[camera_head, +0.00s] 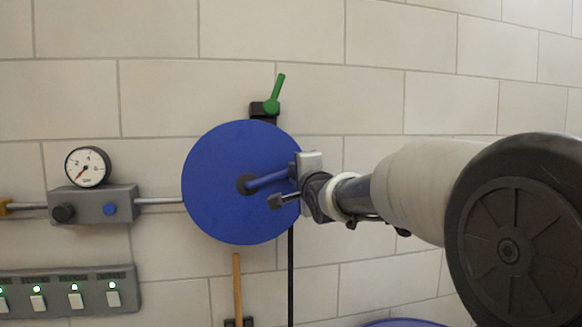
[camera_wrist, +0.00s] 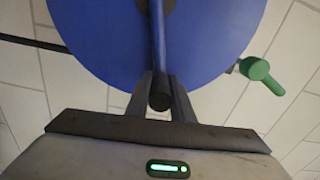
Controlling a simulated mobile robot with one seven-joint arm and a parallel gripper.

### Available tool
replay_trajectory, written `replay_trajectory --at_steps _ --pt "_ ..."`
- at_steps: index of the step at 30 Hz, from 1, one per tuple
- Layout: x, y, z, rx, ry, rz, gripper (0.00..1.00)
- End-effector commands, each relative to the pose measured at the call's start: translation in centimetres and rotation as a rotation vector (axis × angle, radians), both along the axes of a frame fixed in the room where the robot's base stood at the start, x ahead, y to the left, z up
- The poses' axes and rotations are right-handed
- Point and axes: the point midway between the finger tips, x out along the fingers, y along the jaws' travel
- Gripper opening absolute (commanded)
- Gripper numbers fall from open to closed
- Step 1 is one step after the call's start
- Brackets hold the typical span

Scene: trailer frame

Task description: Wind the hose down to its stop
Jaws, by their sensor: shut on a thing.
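A blue hose reel disc (camera_head: 215,185) is mounted on the tiled wall in the head view. A blue crank arm (camera_head: 268,179) runs from its dark hub to the right. My gripper (camera_head: 296,182) is at the crank's outer end, to the right of the hub. In the wrist view my gripper (camera_wrist: 160,98) is shut on the dark handle (camera_wrist: 160,100) at the end of the crank, with a finger on each side. A black hose (camera_head: 291,262) hangs straight down from below the reel. Its lower end is out of view.
A green lever (camera_head: 273,95) on a dark block sits just above the reel. At left are a pressure gauge (camera_head: 88,167) on a grey valve block (camera_head: 95,204) and a switch panel (camera_head: 75,292) with green lights. A wooden handle (camera_head: 238,285) stands below the reel.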

Motion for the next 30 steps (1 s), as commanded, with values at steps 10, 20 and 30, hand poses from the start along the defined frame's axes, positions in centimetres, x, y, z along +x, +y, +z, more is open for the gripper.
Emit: replay_trajectory --at_steps 10,20,30 --pt "0.1 -0.5 -3.8 0.281 0.059 -0.002 0.0" --pt "0.1 -0.2 -5.5 0.339 0.07 -0.001 0.0" --pt "0.0 0.0 -5.8 0.336 0.071 0.002 0.0"
